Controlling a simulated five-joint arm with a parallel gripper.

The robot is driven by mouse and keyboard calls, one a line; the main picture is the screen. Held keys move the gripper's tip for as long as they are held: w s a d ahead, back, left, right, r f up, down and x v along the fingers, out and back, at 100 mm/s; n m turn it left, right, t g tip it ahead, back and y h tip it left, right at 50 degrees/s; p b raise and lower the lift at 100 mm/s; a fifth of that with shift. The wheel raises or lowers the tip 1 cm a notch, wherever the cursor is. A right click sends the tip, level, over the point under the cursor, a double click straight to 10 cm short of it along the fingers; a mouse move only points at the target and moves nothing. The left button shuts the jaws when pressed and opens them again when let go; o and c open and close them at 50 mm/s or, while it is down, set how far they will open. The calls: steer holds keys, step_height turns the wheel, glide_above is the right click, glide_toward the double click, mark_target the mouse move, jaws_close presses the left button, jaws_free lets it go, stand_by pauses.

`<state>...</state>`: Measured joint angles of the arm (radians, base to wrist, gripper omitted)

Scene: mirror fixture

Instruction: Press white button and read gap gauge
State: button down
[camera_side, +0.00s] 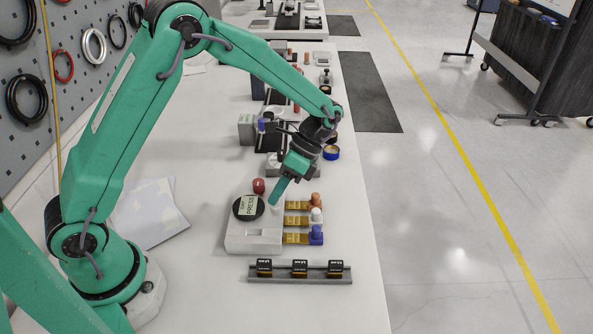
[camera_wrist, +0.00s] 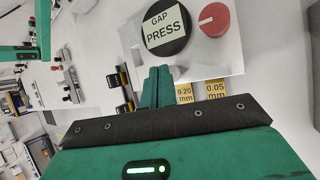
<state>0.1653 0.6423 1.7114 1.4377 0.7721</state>
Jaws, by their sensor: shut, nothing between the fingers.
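My gripper (camera_side: 274,203) is shut and empty, pointing down over the pale grey fixture block (camera_side: 240,240); its green fingers also show in the wrist view (camera_wrist: 156,88). The tips are just right of a black disc (camera_side: 239,214) labelled "GAP PRESS", seen also in the wrist view (camera_wrist: 180,43). Whether they touch the block, and whether a white button lies under them, I cannot tell. Gold gauge tabs stick out from the block's right side. In the wrist view one tab reads 0.20 mm (camera_wrist: 185,92) and another 0.05 mm (camera_wrist: 216,90). A white-topped post (camera_side: 316,214) stands at the middle tab.
A red knob (camera_side: 258,185) sits behind the disc. An orange-topped post (camera_side: 315,198) and a blue one (camera_side: 316,236) flank the white one. A dark rail (camera_side: 282,280) with three black blocks lies in front. Other fixtures stand farther back; the bench's right edge is clear.

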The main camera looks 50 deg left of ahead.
mark_target(278, 203)
steer(key=shift+f, duration=0.6)
stand_by(0.7)
steer(key=shift+r, duration=1)
steer(key=shift+r, duration=0.15)
steer(key=shift+r, duration=2.4)
